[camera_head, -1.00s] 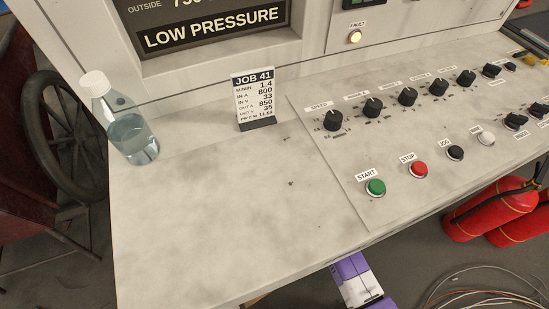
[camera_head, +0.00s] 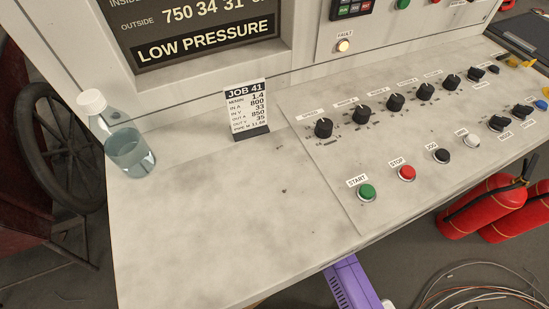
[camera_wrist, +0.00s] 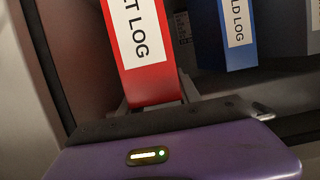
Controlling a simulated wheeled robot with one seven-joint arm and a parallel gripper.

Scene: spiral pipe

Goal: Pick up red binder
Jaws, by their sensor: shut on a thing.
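The red binder (camera_wrist: 150,82) stands at the upper middle of the wrist view, with a white spine label ending in "T LOG". My gripper (camera_wrist: 156,99) is at its lower end, with a grey finger on each side, shut on it. The binder's upper part is cut off by the frame. The head view shows neither the binder nor my gripper's fingers; only my purple arm (camera_head: 350,285) shows at the bottom, partly hidden by the console edge.
A blue binder (camera_wrist: 240,58) stands right of the red one, with a gap between. The console (camera_head: 210,215) overhangs my arm and holds a bottle (camera_head: 128,150), a job card (camera_head: 246,108), knobs and buttons. Fire extinguishers (camera_head: 480,208) and cables (camera_head: 480,285) are on the floor at right.

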